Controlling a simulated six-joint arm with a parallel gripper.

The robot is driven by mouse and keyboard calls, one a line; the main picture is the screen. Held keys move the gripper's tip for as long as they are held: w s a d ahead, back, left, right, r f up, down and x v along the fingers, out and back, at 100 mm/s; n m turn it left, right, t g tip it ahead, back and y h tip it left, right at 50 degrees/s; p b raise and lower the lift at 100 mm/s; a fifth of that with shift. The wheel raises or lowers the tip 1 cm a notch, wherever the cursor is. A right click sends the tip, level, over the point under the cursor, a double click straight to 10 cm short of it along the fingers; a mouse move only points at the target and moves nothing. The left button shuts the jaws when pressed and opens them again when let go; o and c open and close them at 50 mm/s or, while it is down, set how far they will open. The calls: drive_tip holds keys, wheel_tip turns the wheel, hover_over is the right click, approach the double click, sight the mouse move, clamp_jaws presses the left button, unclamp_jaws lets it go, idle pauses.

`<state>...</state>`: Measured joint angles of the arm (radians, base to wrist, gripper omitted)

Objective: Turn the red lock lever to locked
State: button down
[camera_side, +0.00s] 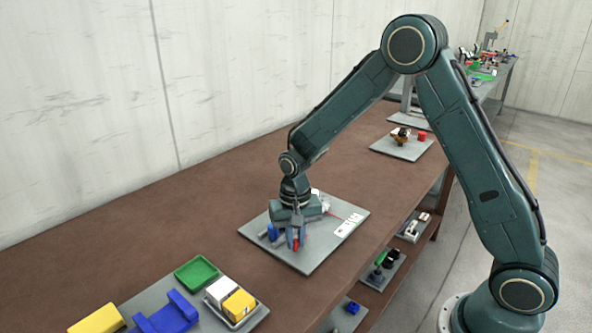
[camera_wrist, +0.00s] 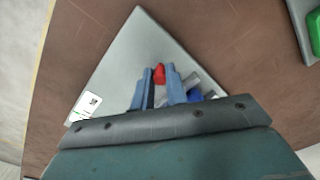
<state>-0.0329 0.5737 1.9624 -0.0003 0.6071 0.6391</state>
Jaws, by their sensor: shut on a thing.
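The red lock lever (camera_wrist: 160,74) shows in the wrist view as a small red end between my two blue-grey fingers. In the side view only a sliver of red (camera_side: 295,243) shows at the fingertips. My gripper (camera_side: 297,240) points down over the grey plate (camera_side: 305,262) and is shut on the lever; it also shows in the wrist view (camera_wrist: 159,78). A blue part (camera_side: 272,232) and grey metal parts of the jack sit beside the fingers. My gripper hides most of the jack, and I cannot tell the lever's angle.
A white label card (camera_side: 349,225) lies on the plate's right side. Another board in front holds a green tray (camera_side: 196,273), a blue cradle (camera_side: 168,317) and white and yellow blocks (camera_side: 239,305). A farther plate (camera_side: 385,146) carries small parts. Bare brown bench lies between the boards.

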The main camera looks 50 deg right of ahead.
drive_tip(key=n, duration=0.1)
drive_tip(key=s+n, duration=0.1)
drive_tip(key=n, duration=0.1)
drive_tip(key=shift+s+d, duration=0.25)
drive_tip(key=shift+d, duration=0.05)
drive_tip(key=n, duration=0.1)
drive_tip(key=s+n, duration=0.1)
drive_tip(key=n, duration=0.1)
drive_tip(key=shift+d, duration=0.35)
drive_tip(key=n, duration=0.1)
drive_tip(key=s+d+n, duration=0.1)
drive_tip(key=shift+n, duration=0.4)
drive_tip(key=shift+s+d+n, duration=0.15)
drive_tip(key=shift+d+n, duration=0.2)
drive_tip(key=shift+n, duration=0.45)
drive_tip(key=shift+s+d+n, duration=0.15)
drive_tip(key=shift+d+n, duration=0.15)
drive_tip(key=shift+n, duration=0.5)
drive_tip(key=c, duration=1.4)
unclamp_jaws()
drive_tip(key=shift+r, duration=0.1)
